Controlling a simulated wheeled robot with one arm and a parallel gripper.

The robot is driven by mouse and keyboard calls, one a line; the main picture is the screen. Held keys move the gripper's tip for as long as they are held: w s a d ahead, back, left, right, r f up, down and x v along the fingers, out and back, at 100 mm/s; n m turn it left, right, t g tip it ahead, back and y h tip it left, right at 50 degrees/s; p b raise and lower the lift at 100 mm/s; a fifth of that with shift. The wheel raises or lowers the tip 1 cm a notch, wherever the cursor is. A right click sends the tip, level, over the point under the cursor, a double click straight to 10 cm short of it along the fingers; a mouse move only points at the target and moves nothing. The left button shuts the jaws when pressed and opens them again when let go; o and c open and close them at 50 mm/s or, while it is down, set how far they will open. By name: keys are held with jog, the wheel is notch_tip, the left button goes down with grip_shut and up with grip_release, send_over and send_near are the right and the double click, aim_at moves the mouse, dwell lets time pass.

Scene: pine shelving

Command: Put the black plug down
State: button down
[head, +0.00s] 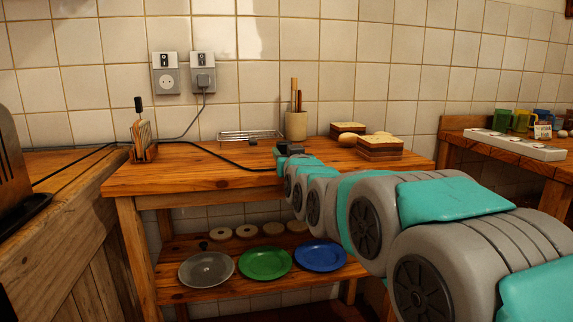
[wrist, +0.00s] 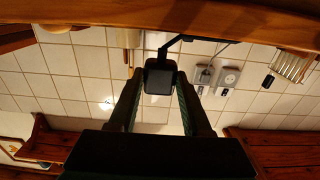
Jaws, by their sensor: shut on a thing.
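The black plug (wrist: 160,80) is held between the two fingertips of my gripper (wrist: 159,86) in the wrist view, which is upside down. Its black cord (wrist: 172,44) bends away from it toward the wooden worktop (wrist: 100,12). In the head view my gripper (head: 287,148) is low over the middle of the worktop (head: 180,178), and the cord (head: 225,158) runs across the wood to it from the left. My arm hides part of the gripper there, and the plug is hard to make out. I cannot tell how large the gap is beneath the plug.
A wire rack (head: 249,135), a utensil pot (head: 296,125) and sandwich-like stacks (head: 380,146) stand behind and right of my gripper. The worktop's front left is mostly clear. Two wall sockets (head: 166,82) are above; the right one holds a plug (head: 204,82).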

jog(key=shift+f, duration=1.55)
jog(key=shift+f, duration=0.2)
jog(key=shift+c, duration=1.7)
grip_release()
jog(key=shift+r, duration=0.1)
jog(key=shift+r, duration=0.15)
jog(key=b+v, duration=0.1)
jog(key=v, duration=1.1)
